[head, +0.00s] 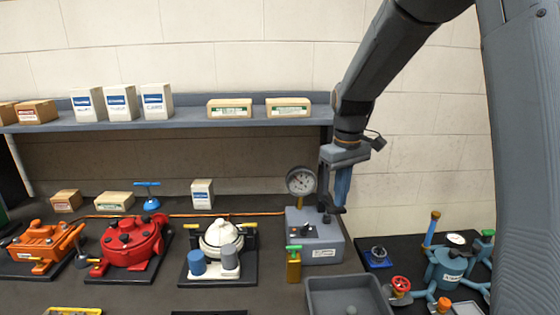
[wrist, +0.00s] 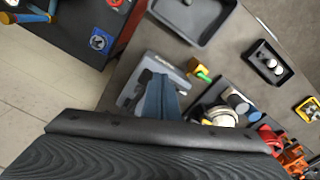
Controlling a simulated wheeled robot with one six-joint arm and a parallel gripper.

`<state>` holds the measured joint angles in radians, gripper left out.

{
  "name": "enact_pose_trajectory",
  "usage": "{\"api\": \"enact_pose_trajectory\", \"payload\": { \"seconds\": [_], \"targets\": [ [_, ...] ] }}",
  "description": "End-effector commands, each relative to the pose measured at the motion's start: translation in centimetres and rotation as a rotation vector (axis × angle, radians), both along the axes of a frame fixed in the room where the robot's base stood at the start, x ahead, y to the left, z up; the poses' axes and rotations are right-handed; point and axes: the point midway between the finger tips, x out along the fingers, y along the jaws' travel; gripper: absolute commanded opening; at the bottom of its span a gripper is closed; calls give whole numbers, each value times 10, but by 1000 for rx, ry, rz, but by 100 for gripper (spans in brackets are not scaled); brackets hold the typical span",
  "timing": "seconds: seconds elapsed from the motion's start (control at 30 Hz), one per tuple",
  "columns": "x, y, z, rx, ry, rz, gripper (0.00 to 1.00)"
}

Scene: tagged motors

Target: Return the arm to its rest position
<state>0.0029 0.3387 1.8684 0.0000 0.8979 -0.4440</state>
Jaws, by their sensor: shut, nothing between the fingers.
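My gripper (head: 341,188) hangs from my arm at the right of the head view, pointing down. Its blue fingers are shut with nothing between them. In the wrist view the blue fingers (wrist: 160,98) show at the middle, in front of a grey box. In the head view the fingers are over or in front of the grey box with the gauge (head: 312,247); I cannot tell the exact gap. My arm (head: 385,62) comes down from the upper right.
An orange motor (head: 45,243), a red motor (head: 130,240) and a white motor (head: 222,240) stand on the bench. A shelf (head: 200,118) with boxes is behind. A grey tray (head: 345,295) lies in front, and a blue valve assembly (head: 450,268) stands right. Upper wall space is clear.

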Motion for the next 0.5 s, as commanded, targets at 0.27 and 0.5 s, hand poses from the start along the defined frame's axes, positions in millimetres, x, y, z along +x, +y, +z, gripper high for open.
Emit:
{"api": "enact_pose_trajectory", "payload": {
  "seconds": [0.27,0.5],
  "targets": [
    [-96,0,-35,20,-103,-233,0],
    [-152,0,-56,43,-159,-362,0]
  ]
}}
